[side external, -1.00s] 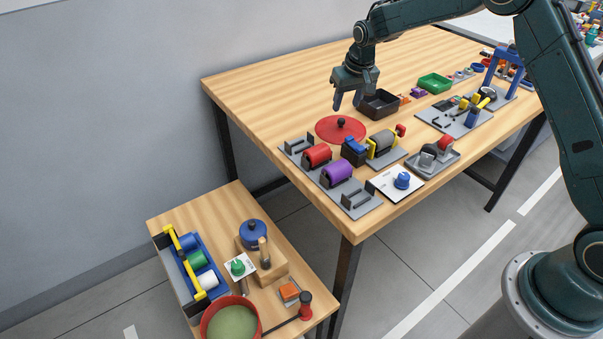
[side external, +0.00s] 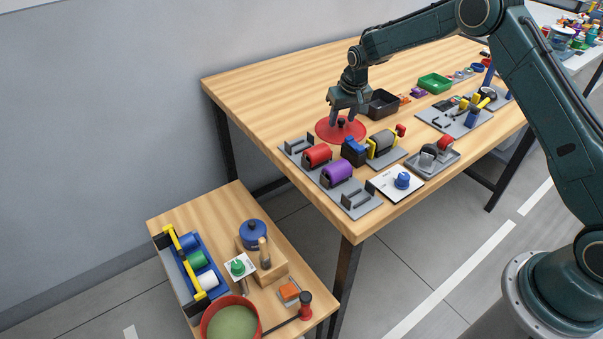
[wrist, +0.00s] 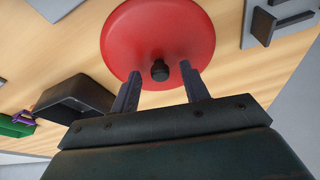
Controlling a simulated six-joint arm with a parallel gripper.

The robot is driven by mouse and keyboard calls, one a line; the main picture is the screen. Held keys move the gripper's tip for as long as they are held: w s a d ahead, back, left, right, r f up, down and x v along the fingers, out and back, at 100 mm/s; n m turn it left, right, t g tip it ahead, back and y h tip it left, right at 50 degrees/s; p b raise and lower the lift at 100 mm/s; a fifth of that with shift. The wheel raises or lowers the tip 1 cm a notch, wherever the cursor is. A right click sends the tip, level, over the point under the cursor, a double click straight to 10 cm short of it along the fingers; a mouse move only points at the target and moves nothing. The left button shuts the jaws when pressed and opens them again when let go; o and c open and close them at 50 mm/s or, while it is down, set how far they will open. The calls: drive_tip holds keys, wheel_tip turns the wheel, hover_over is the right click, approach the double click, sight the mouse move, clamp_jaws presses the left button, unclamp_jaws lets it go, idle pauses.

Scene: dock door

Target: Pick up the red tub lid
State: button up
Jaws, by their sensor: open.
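The red tub lid (side external: 329,131) is a flat red disc with a black knob (side external: 341,122) at its middle. It lies on the wooden table, and it also shows in the wrist view (wrist: 150,30). My gripper (side external: 346,120) is just above the lid, pointing down. In the wrist view my gripper (wrist: 160,72) is open, with one finger on each side of the black knob (wrist: 160,71). The fingers look apart from the knob. Whether the fingertips touch the lid's surface cannot be told.
A black open box (side external: 383,104) stands right behind the lid. The roller rack with red and purple rolls (side external: 318,154) and the blue-and-black tape holder (side external: 354,151) sit close in front. The table (side external: 265,97) to the left of the lid is clear.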

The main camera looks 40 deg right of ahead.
sight(342, 120)
drive_tip(key=shift+f, duration=0.1)
idle(0.4)
clamp_jaws()
wheel_tip(342, 120, up, 20)
idle(0.9)
idle(0.5)
